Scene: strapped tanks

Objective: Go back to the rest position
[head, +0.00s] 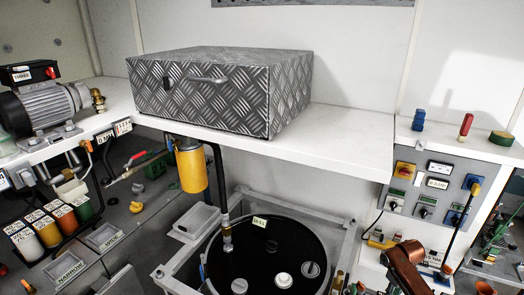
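Neither of my grippers can be made out in the head view. A copper-brown jointed part shows at the lower right edge; I cannot tell what it is. A black round tank lid (262,262) with several caps and a small label sits inside a grey frame (178,268) below the shelf. A dark pipe with a brass fitting (227,232) comes down to the lid.
A diamond-plate metal box (200,92) stands closed on the white shelf (330,142). A motor pump (45,104) is at left, above several coloured bottles (62,218). A yellow cylinder (191,168) hangs under the shelf. A switch panel (436,190) is at right. Clear shelf lies right of the box.

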